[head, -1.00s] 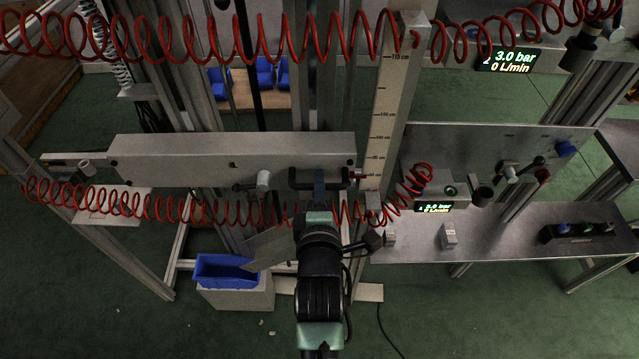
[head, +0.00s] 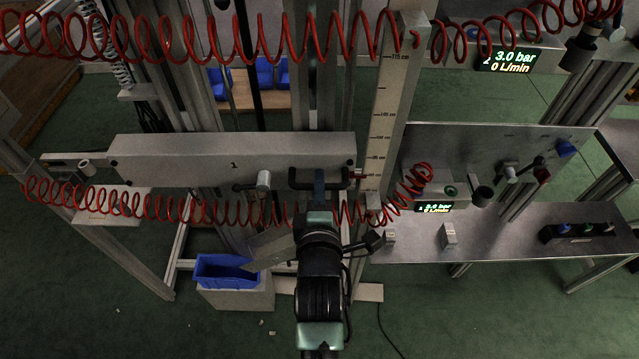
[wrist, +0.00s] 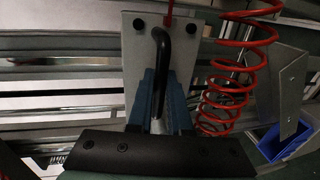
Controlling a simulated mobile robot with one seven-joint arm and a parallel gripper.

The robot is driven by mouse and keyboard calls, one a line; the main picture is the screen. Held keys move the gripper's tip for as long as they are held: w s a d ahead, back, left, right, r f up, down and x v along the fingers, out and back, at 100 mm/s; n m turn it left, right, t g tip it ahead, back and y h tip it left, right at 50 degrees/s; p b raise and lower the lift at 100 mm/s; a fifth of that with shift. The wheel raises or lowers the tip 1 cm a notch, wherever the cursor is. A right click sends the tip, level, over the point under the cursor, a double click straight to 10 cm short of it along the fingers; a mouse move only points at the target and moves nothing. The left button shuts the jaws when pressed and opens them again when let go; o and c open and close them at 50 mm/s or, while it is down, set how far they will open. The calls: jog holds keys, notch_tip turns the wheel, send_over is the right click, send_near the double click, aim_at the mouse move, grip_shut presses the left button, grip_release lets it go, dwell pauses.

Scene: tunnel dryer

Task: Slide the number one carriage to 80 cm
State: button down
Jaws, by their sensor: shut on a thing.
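The number one carriage (head: 205,160) is a wide grey plate marked 1, level in the head view. A black bar handle (head: 297,180) is on its right end. My gripper (head: 319,188) is at this handle. In the wrist view, the blue fingers of my gripper (wrist: 163,105) are shut on the black handle (wrist: 161,45). A red pointer (head: 358,176) at the carriage's right end reaches to the upright cm scale (head: 389,90). It lies near the low end of the visible marks, below the 100 cm mark. The exact reading is too small to tell.
Red coiled hoses (head: 130,205) hang across the carriage and above it. A clamp lever (head: 263,182) is left of the handle. A grey bench (head: 500,225) with small blocks stands right, and a blue bin (head: 225,272) sits lower left. Green floor lies open in front.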

notch_tip(320, 180, down, 11)
jog(key=b, duration=0.6)
jog(key=shift+s+b, duration=0.15)
jog(key=shift+b, duration=0.25)
jog(key=shift+r, duration=0.1)
jog(key=c, duration=0.9)
grip_release()
jog(key=shift+o, duration=0.3)
jog(key=shift+r, duration=0.15)
jog(key=shift+r, duration=0.1)
jog(key=p+v, duration=0.1)
jog(key=v, duration=1.1)
jog(key=shift+s, duration=0.4)
